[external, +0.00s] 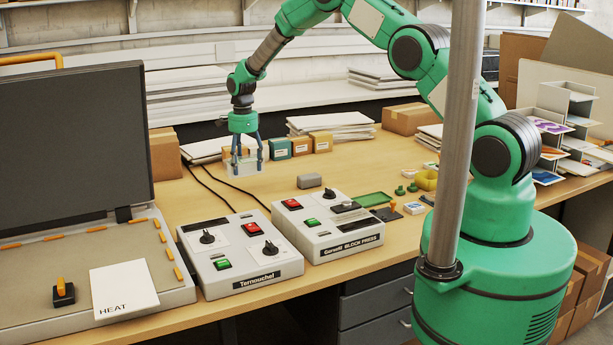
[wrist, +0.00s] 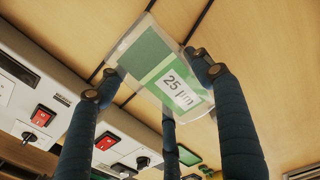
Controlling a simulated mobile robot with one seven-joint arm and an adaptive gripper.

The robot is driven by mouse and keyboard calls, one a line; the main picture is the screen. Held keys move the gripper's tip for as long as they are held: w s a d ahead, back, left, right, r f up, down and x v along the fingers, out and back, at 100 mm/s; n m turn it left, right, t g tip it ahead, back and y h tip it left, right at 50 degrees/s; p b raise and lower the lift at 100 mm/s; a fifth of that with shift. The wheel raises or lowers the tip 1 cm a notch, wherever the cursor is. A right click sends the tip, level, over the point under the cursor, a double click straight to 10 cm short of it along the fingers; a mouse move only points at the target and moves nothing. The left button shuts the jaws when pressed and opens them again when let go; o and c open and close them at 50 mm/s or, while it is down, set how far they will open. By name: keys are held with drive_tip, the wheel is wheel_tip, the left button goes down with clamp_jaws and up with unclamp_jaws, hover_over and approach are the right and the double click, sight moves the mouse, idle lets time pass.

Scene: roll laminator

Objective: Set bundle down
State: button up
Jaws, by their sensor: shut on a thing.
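The bundle (wrist: 150,50) is a clear pouch-like packet with a green panel and a white label reading "25 µm". My gripper (wrist: 155,85) has its dark fingers around it, shut on it. In the external view, my gripper (external: 246,150) points down and holds the pale, see-through bundle (external: 243,167) over the back middle of the wooden table (external: 350,220). Whether the bundle touches the table is hard to tell. In the wrist view the bundle is tilted.
Two control boxes, one marked "Ternouchel" (external: 240,262) and one "BLOCK PRESS" (external: 330,232), stand in front of my gripper. Small boxes (external: 300,146) and paper stacks (external: 330,124) lie behind. A grey block (external: 309,181) sits right of the gripper. Black cables (external: 215,190) run across the table nearby.

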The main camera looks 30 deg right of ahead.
drive_tip(key=shift+f+p, duration=0.3)
drive_tip(key=shift+f, duration=2.7)
drive_tip(key=shift+f, duration=0.1)
drive_tip(key=shift+f, duration=1.75)
drive_tip(key=shift+f, duration=0.15)
drive_tip(key=o, duration=1.3)
drive_tip(key=shift+o, duration=0.2)
wheel_tip(320, 180, up, 12)
drive_tip(key=shift+r+b, duration=0.15)
drive_tip(key=shift+b, duration=0.3)
